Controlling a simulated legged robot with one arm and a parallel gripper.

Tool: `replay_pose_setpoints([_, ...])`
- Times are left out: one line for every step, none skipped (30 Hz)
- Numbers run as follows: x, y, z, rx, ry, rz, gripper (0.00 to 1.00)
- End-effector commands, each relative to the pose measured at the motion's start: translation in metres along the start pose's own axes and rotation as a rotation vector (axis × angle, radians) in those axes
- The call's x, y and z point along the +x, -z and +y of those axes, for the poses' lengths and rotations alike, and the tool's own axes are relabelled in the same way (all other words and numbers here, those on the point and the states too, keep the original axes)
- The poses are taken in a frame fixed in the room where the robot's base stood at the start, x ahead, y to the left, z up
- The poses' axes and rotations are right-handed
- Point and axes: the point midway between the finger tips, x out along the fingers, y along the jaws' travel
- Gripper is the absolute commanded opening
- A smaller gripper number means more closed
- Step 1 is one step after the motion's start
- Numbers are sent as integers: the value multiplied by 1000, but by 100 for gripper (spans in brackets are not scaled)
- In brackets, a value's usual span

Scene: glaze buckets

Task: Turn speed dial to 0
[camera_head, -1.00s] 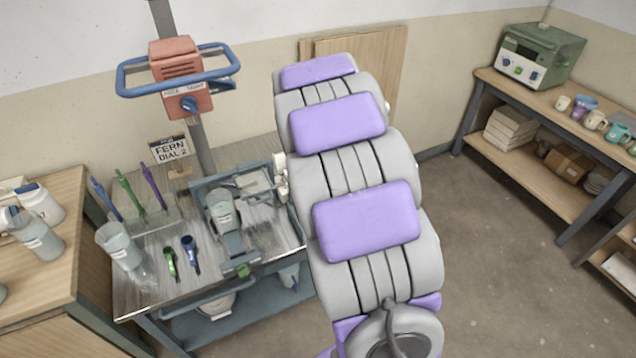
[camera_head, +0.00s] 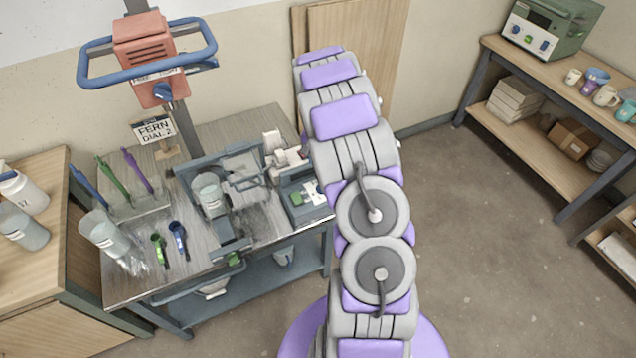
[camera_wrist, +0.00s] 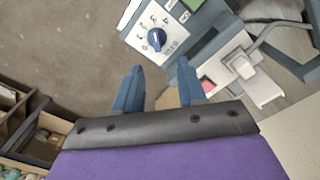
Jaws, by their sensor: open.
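The speed dial, a blue knob (camera_wrist: 156,40) on a white numbered panel (camera_wrist: 136,42), shows at the top of the wrist view. I cannot tell surely which number its pointer is at. My gripper (camera_wrist: 160,66) has two blue fingers, spread apart and empty, just below the dial in that picture and apart from it. In the head view the dial's control box (camera_head: 303,198) stands at the right end of the workbench, partly behind my arm. My gripper is hidden there.
A bench machine with a clear bucket (camera_head: 208,194) stands left of the control box. A sign (camera_head: 154,130) reads "FERN DIAL 2". An orange box (camera_head: 144,52) with a blue rail and knob stands on a post.

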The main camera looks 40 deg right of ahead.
Motion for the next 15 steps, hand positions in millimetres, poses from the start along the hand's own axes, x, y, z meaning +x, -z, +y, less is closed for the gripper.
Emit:
replay_pose_setpoints([15, 1, 3, 3, 0, -7, 40])
replay_pose_setpoints([21, 2, 4, 3, 1, -8, 40])
replay_pose_setpoints([29, 2, 4, 3, 1, -8, 40])
replay_pose_setpoints([34, 2, 4, 2, 1, -8, 40])
replay_pose_setpoints([40, 1, 3, 2, 1, -7, 40])
replay_pose_setpoints([47, 0, 2, 2, 0, -4, 40])
replay_pose_setpoints([53, -1, 1, 1, -1, -1, 40])
replay_pose_setpoints([58, -2, 0, 1, -2, -1, 40])
replay_pose_setpoints([66, -3, -1, 1, -3, -1, 40])
replay_pose_setpoints([71, -5, -2, 1, -4, -1, 40])
replay_pose_setpoints([76, -7, -3, 1, -5, 1, 40])
replay_pose_setpoints([83, -8, -4, 0, -7, 4, 40])
replay_pose_setpoints([88, -8, -4, 0, -8, 6, 40])
replay_pose_setpoints([92, -9, -5, -1, -8, 7, 40])
replay_pose_setpoints([98, -9, -5, 0, -8, 9, 40])
